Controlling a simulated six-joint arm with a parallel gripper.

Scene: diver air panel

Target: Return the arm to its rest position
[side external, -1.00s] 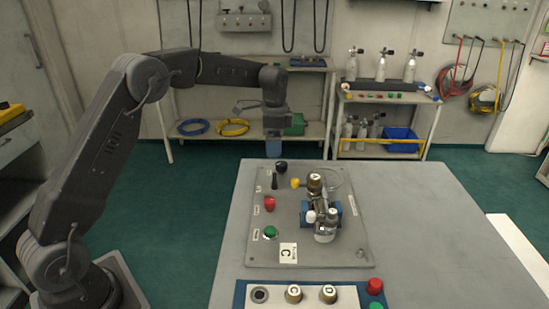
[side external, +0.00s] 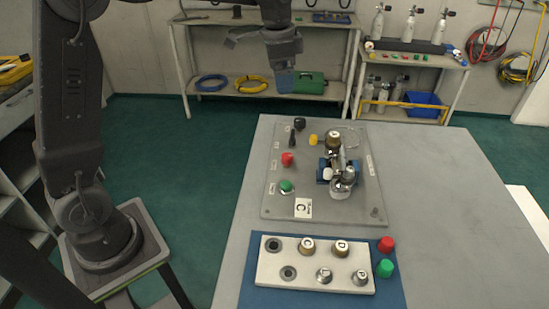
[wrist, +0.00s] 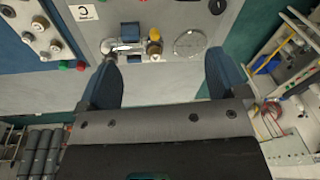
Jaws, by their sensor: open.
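My gripper (side external: 285,80) hangs in the air above and behind the far left edge of the table, pointing down, clear of everything. In the wrist view my gripper (wrist: 162,88) shows two blue fingers spread apart with nothing between them. The air panel (side external: 325,212) lies on the grey table. On it are a blue-mounted valve block with a brass knob (side external: 333,140), a red button (side external: 287,159), a green button (side external: 286,187), a yellow knob (side external: 313,140) and a black knob. The panel's valve block also shows in the wrist view (wrist: 130,47).
A white tray (side external: 262,279) with several knobs and two empty holes sits on a blue mat at the table's near end, beside a red cap (side external: 386,244) and a green cap (side external: 384,268). Shelves with cylinders (side external: 411,26) stand behind. The table's right side is clear.

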